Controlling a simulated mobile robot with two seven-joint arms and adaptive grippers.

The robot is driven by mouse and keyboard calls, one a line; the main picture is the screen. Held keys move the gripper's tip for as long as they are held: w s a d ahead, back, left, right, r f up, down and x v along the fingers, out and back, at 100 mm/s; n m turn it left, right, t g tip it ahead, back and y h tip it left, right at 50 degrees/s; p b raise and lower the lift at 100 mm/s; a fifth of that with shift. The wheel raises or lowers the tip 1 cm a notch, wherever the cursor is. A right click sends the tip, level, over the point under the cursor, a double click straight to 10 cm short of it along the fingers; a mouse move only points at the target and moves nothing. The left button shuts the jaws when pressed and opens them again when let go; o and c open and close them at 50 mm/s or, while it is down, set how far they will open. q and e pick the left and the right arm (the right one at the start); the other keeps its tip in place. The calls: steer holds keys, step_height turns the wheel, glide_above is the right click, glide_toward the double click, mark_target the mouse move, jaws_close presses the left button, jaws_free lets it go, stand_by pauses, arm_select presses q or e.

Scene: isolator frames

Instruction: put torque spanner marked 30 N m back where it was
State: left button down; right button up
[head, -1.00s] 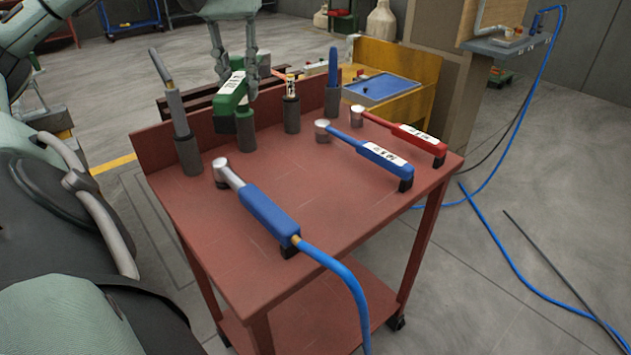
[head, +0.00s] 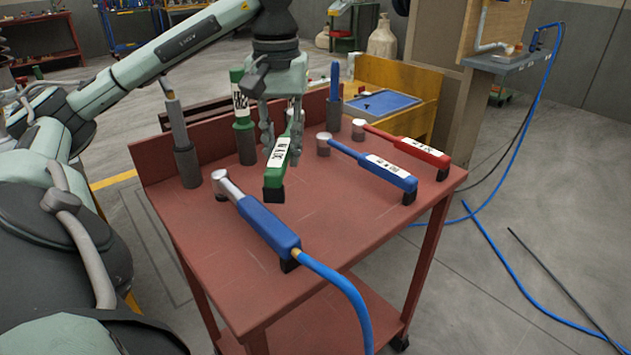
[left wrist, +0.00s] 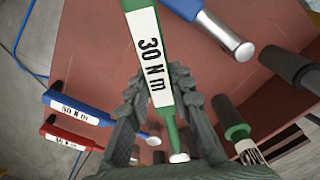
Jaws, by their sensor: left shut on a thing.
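The green torque spanner (head: 276,172) has a white label that reads 30 N m in the left wrist view (left wrist: 150,50). My left gripper (head: 281,145) is shut around it from above, over the middle of the red cart top (head: 310,235). Its handle points toward the near side, and a dark block shows under the handle's near end. I cannot tell whether the spanner touches the top. Its far end is hidden by the fingers in the head view; a pale tip (left wrist: 178,157) shows in the wrist view. My right gripper is not in view.
A blue spanner (head: 375,165) and a red spanner (head: 410,145) lie to the right. A blue tool with a hose (head: 265,228) lies to the left. Several dark upright holders stand along the back, one with a green tool (head: 241,100). Bare surface lies in front.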

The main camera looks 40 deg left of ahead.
arm_select(q)
steer(key=w+d+f, duration=0.1)
steer(key=d, duration=0.1)
steer(key=w+d+f+p, duration=0.1)
steer(key=d, duration=0.1)
steer(key=shift+w+f, duration=0.3)
steer(key=shift+w+d+f, duration=0.2)
steer(key=shift+d+f, duration=0.15)
steer(key=shift+f, duration=0.1)
step_height(320, 180, down, 4)
steer(key=shift+r, duration=0.1)
steer(key=c, duration=1.3)
jaws_free()
steer(key=shift+c, duration=0.2)
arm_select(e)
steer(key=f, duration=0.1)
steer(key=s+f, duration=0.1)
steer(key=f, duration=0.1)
